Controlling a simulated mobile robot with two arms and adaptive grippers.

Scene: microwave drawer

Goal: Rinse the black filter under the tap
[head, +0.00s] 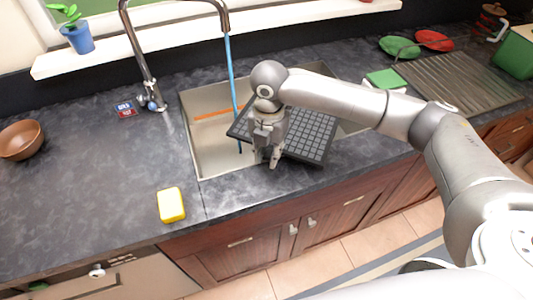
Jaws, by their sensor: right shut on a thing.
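The black filter (311,133) is a flat dark panel with a grid pattern. My right gripper (267,160) is shut on its near edge and holds it, tilted, over the sink (203,152). The tap (143,62) arches over the sink from the left. A blue stream of water (231,75) falls from its spout and passes at the filter's left end. The gripper and wrist hide part of the filter's middle. Whether the water touches the filter is hard to tell. My left gripper is not in view.
A yellow sponge (171,205) lies on the counter (95,190) left of the sink. A brown bowl (21,139) stands at far left. A blue plant pot (78,38) sits on the sill. Green (399,47) and red (434,40) plates lie at the back right, near a ribbed drainboard (458,82).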

